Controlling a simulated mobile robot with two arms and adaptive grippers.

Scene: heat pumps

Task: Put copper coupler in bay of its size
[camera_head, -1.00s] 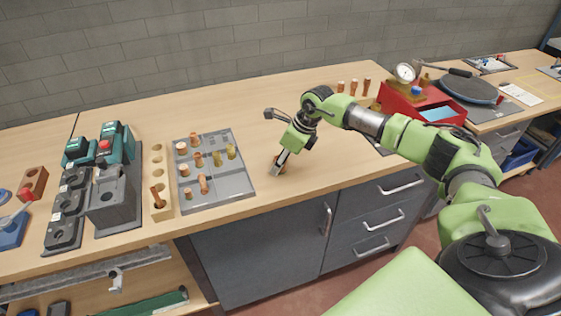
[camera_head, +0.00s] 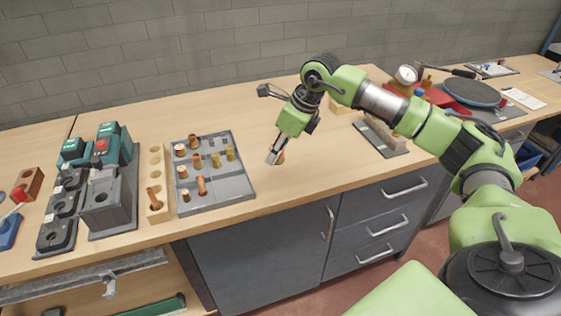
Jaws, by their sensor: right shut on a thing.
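My right gripper (camera_head: 275,158) is shut on a copper coupler (camera_head: 281,157), which shows only partly beside the fingers. It is held over the bench, to the right of the grey tray. The grey sorting tray (camera_head: 236,188) has several bays; copper and brass fittings stand or lie in many of them. A copper piece (camera_head: 202,186) lies in a front bay, and a brass one (camera_head: 230,153) stands at the right of the back part. The front right of the tray looks bare. My left gripper is not in view.
A wooden block with holes (camera_head: 155,177) stands left of the tray, holding one copper piece. Green chargers or tools (camera_head: 110,148) and dark holders stand further left. A red case with a gauge (camera_head: 406,75) is at the back right. The bench between tray and arm is clear.

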